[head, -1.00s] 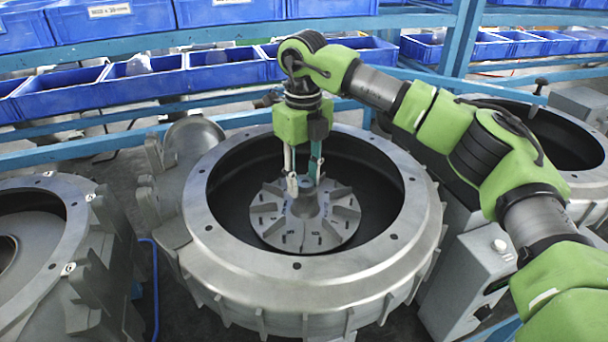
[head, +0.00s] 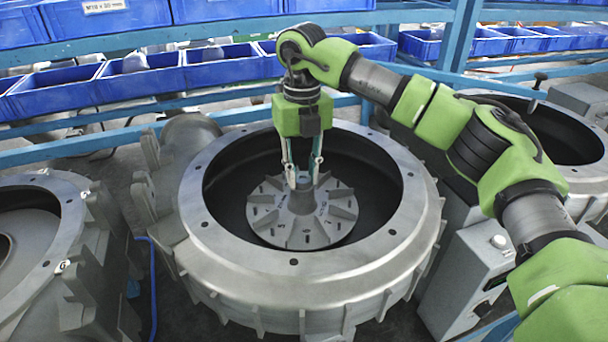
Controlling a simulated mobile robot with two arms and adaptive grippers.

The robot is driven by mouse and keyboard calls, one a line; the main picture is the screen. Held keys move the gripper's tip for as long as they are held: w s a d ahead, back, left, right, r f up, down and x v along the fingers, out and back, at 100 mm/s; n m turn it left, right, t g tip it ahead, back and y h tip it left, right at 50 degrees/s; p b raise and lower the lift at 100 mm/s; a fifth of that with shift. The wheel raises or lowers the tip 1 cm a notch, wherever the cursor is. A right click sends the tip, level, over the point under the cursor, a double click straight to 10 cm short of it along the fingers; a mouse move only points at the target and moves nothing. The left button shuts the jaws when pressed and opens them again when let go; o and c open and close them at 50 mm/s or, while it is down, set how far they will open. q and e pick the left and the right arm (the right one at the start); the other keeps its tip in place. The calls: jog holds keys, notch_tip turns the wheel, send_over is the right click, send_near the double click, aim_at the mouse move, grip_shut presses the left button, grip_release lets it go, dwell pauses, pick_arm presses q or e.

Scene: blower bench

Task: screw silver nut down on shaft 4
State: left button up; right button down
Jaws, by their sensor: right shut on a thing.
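My right gripper (head: 304,180) points straight down over the hub of a grey finned wheel (head: 268,222). The wheel lies inside the round metal housing (head: 225,250) in the middle of the head view. The two fingers are shut on a small silver piece at the hub, which appears to be the silver nut. The nut is mostly hidden between the fingertips. The shaft under it is hidden too, and I cannot read its number. I cannot tell how far down the nut sits. My left gripper is not in view.
A second housing (head: 60,215) stands at the left and another (head: 570,140) at the back right. A grey control box (head: 470,265) stands right of the middle housing. Blue bins (head: 140,85) on blue rails line the back. The housing's raised rim surrounds my gripper.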

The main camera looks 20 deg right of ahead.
jog(key=m, duration=0.2)
jog(key=m+b, duration=0.1)
jog(key=m, duration=0.3)
jog(key=shift+s+a+f, duration=0.15)
jog(key=shift+a+f, duration=0.15)
jog(key=m+b, duration=0.1)
jog(key=m, duration=0.4)
jog(key=shift+b, duration=0.35)
jog(key=m+b, duration=0.1)
jog(key=m, duration=0.4)
jog(key=shift+f, duration=0.1)
jog(key=m+b, duration=0.1)
jog(key=m, duration=0.2)
jog(key=shift+m, duration=0.8)
jog(key=c, duration=2)
grip_release()
jog(key=shift+s+a+r, duration=0.1)
jog(key=shift+a+r, duration=0.1)
